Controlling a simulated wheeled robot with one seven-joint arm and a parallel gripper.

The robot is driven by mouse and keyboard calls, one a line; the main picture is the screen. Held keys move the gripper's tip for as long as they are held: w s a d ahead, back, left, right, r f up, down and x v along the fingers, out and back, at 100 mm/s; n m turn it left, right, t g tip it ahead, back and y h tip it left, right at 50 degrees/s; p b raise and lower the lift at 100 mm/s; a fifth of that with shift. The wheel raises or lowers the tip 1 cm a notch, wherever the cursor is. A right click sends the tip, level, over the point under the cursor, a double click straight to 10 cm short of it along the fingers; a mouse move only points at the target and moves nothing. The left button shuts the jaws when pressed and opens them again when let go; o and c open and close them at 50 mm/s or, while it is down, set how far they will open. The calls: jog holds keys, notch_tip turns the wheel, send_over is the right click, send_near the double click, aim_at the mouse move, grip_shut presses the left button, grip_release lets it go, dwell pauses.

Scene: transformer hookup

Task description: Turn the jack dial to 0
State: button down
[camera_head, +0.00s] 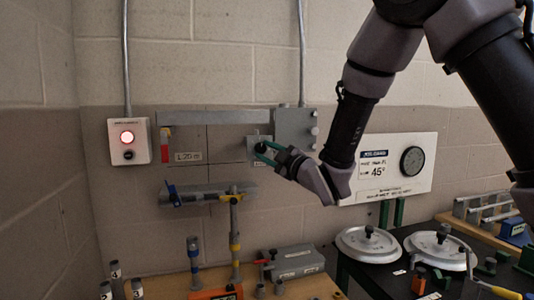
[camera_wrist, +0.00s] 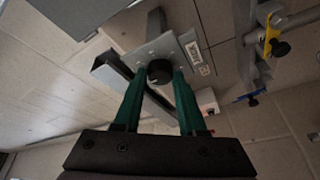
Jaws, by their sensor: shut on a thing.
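The jack dial is a black round knob (camera_head: 261,147) on a small grey plate (camera_head: 251,155) on the back wall. In the wrist view the knob (camera_wrist: 159,72) sits on the grey plate (camera_wrist: 166,49) beside a white label (camera_wrist: 194,51) that seems to read JACK. My gripper (camera_head: 267,150) reaches it from the right in the head view. Its two green fingers (camera_wrist: 160,82) are closed around the knob, one on each side. The knob's pointer and setting are too small or hidden to tell.
A grey box (camera_head: 295,127) with a conduit is just above right of the dial. A grey rail (camera_head: 213,117) runs left. A panel reading 45° (camera_head: 388,168) hangs right. A grey shelf (camera_head: 207,188) with blue and yellow fittings is below.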

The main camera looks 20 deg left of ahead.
dwell(0.4)
jog(key=shift+c, duration=2.4)
grip_release()
jog(key=v, duration=1.1)
jog(key=shift+a, duration=0.15)
